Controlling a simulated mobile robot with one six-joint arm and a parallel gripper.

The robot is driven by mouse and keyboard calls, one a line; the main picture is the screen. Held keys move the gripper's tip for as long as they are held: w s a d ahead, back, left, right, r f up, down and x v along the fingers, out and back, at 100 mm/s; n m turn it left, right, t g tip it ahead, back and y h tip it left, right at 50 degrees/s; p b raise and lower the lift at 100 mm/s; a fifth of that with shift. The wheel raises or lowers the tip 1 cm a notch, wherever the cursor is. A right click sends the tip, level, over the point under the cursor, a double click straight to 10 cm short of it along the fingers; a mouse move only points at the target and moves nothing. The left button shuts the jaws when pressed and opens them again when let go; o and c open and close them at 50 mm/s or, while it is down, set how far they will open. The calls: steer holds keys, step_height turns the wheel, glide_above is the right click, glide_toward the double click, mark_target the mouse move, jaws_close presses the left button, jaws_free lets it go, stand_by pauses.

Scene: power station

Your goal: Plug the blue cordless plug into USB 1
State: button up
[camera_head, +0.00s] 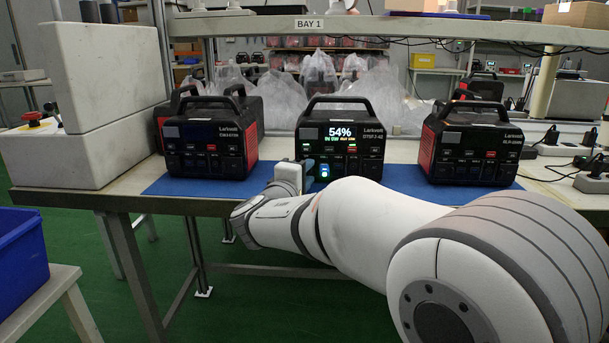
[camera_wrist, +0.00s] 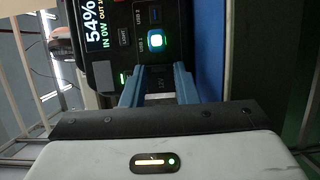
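The middle power station (camera_head: 345,112) stands on a blue mat, its lit screen reading 54%. The glowing blue plug (camera_head: 324,171) is on its lower front. In the wrist view the plug (camera_wrist: 157,40) shows as a bright white-green square with a blue rim, beside the USB 1 label and apparently seated in that port. The USB 2 port (camera_wrist: 155,14) beside it looks dark and empty. My gripper (camera_head: 304,168) is at the front of the station. In the wrist view its two blue fingers (camera_wrist: 158,72) are apart, with nothing seen between them, just short of the plug.
Similar power stations stand to the left (camera_head: 208,135) and right (camera_head: 470,142) on the blue mat (camera_head: 405,180). A white block (camera_head: 105,95) fills the bench's left end. Cables and chargers (camera_head: 590,165) lie at the right. A blue bin (camera_head: 20,250) is at lower left.

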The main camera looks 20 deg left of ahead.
jaws_close()
steer(key=shift+w+d+n+y, duration=0.2)
steer(key=shift+d+n+y, duration=0.15)
steer(key=shift+n+y, duration=0.45)
steer(key=shift+w+d+n+y, duration=0.15)
steer(key=shift+n+y, duration=0.15)
steer(key=shift+y, duration=0.4)
steer(key=shift+w+a+n+y, duration=0.15)
steer(key=shift+n+y, duration=0.15)
steer(key=shift+y, duration=0.4)
steer(key=shift+d, duration=0.1)
steer(key=shift+o, duration=1.4)
jaws_free()
